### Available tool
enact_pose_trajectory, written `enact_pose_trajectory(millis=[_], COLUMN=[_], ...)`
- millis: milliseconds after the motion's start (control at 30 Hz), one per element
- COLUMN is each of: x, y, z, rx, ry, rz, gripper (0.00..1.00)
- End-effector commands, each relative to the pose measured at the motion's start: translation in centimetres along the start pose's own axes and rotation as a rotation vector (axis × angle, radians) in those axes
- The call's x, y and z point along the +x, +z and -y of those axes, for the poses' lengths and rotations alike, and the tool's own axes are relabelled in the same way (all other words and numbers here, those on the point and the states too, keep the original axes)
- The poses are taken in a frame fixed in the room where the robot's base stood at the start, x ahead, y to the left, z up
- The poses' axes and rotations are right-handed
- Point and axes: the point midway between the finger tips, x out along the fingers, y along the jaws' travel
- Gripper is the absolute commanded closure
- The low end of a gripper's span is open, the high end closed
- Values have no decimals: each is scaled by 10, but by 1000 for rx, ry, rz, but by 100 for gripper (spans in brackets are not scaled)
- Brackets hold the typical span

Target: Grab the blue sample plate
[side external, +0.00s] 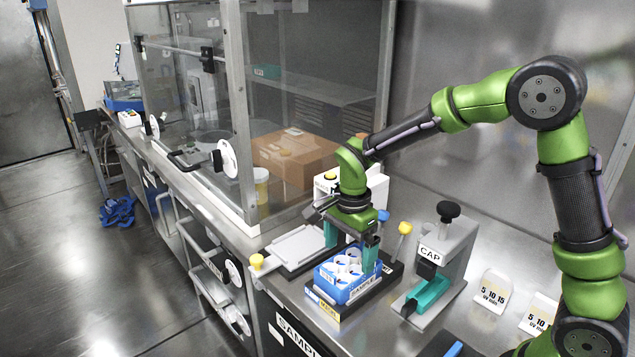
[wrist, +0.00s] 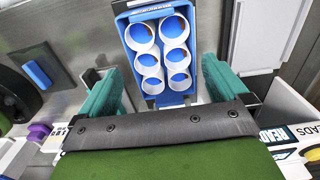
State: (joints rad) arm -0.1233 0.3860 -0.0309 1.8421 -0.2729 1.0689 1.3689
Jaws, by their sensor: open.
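The blue sample plate (side external: 334,288) holds several white tubes and has a SAMPLE label. It sits on a dark base with a yellow strip on the bench. In the wrist view the plate (wrist: 172,99) is upper centre, with tubes in two columns. My gripper (side external: 350,258) points down over the plate's rear part, its teal fingers apart. In the wrist view my gripper (wrist: 163,68) has one finger on either side of the plate's near end, with a gap visible on each side. Nothing is held. The far fingertip is partly hidden behind the plate in the side view.
A grey CAP device (side external: 440,262) stands close on the right. A glass cabinet with a cardboard box (side external: 292,158) is behind. Small white cards (side external: 491,290) lie at right.

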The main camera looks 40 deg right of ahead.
Motion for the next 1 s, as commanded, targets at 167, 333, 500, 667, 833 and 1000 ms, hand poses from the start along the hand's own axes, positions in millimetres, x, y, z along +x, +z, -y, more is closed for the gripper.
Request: enact_pose_trajectory(millis=[167,333,500,667,833,1000], x=[24,46,51,51,51,50], y=[-4,-5,-5,-4,-5,-4], z=[1,1,2,2,2,2], rx=[2,0,0,0,0,0], ry=[4,4,0,0,0,-1], rz=[0,0,0,0,0,0], gripper=[0,0,0,3,29,37])
